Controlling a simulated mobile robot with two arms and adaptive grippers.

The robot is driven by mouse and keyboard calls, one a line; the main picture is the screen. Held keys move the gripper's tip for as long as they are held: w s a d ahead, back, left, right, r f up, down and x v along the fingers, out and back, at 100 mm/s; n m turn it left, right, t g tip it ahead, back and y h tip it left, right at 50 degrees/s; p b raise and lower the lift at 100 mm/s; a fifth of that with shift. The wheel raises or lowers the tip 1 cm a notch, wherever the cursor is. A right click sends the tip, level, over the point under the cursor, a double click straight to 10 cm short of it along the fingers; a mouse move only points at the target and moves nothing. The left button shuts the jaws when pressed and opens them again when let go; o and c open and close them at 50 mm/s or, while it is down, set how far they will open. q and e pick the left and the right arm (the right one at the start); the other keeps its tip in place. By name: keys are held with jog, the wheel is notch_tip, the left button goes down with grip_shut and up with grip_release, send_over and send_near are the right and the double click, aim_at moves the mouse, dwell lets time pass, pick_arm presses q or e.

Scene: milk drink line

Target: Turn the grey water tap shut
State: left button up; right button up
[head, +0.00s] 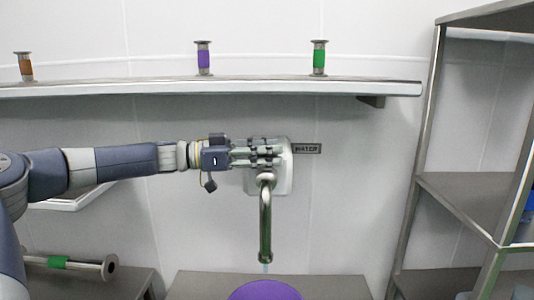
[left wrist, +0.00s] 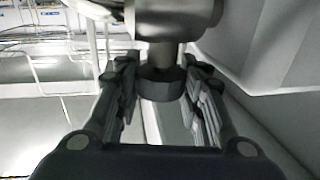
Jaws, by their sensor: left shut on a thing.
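The grey water tap shows its curved metal spout (head: 265,220) hanging down from a pale wall plate (head: 284,182), beside a sign reading WATER (head: 307,148). My left gripper (head: 276,152) reaches in from the left in front of the plate, above the spout, and hides the tap's handle in the head view. In the left wrist view, the dark round tap knob (left wrist: 161,85) sits between the two fingers of my left gripper (left wrist: 160,100), which is shut on it. A short pale blue trace of water (head: 265,268) shows under the spout's mouth. My right gripper is not in view.
A purple container (head: 265,290) stands below the spout on a grey bench (head: 190,286). A wall shelf (head: 270,88) above my arm carries several metal fittings with coloured bands. A metal rack (head: 455,195) stands at right. A green-banded fitting (head: 62,263) lies at lower left.

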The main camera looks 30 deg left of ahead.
pick_arm(q)
jog(key=m+g+h, duration=0.2)
jog(key=g, duration=0.1)
jog(key=shift+f+m, duration=0.1)
jog(key=shift+m, duration=0.2)
jog(key=shift+m+g+h, duration=0.9)
jog(key=shift+m+g, duration=0.1)
jog(key=shift+g, duration=0.5)
jog(key=shift+m+g, duration=0.4)
jog(key=shift+g, duration=0.2)
jog(key=o, duration=1.1)
jog(key=shift+n+t, duration=0.5)
jog(key=shift+t, duration=0.2)
